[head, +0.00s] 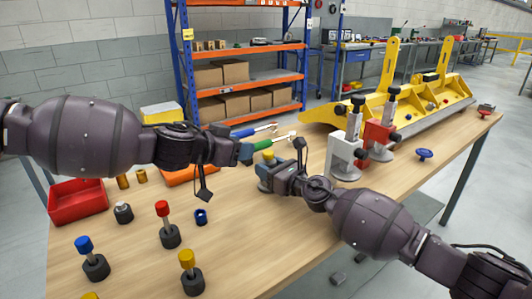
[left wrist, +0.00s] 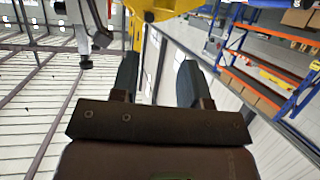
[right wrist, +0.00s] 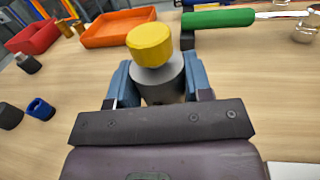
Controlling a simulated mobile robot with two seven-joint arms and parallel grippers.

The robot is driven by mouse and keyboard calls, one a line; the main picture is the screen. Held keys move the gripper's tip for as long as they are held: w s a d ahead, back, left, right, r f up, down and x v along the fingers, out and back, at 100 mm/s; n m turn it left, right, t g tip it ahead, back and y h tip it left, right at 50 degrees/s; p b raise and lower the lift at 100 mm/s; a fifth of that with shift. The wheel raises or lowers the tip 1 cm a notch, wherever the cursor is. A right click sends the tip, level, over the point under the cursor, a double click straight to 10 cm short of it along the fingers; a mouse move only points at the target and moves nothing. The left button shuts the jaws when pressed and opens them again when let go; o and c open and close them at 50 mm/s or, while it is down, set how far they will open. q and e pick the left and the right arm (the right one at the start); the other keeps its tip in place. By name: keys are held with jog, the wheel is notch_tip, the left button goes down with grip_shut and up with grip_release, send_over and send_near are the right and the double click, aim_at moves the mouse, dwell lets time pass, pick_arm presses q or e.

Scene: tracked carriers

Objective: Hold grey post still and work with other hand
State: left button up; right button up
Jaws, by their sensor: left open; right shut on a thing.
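My right gripper (right wrist: 158,88) is shut on a grey post (right wrist: 163,82), with one blue finger on each side. A yellow cap (right wrist: 149,44) sits on top of the post and looks slightly tilted in the right wrist view. In the head view the yellow cap (head: 267,155) shows above my right gripper (head: 268,183), near the table's middle. My left gripper (head: 246,152) is raised, a little left of the yellow cap and apart from it. In the left wrist view my left gripper (left wrist: 158,78) is open, with nothing between its fingers. The post's foot is hidden.
Blue-handled (head: 245,131) and green-handled (head: 264,143) tools lie behind the post. A red bin (head: 78,203) is at left. Posts with blue, red (head: 163,210) and yellow caps stand front left. White (head: 344,155) and red clamp stands and a yellow carrier (head: 400,105) are at right.

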aim_at(267, 153)
pick_arm(q)
jog(key=shift+n+t+y, duration=0.3)
jog(key=shift+n+y, duration=0.1)
jog(key=x, duration=0.3)
jog(key=f+x, duration=0.1)
jog(key=x, duration=0.6)
jog(key=shift+s+d+f, duration=0.1)
jog(key=shift+s+f, duration=0.05)
jog(key=shift+f, duration=0.15)
jog(key=c, duration=0.6)
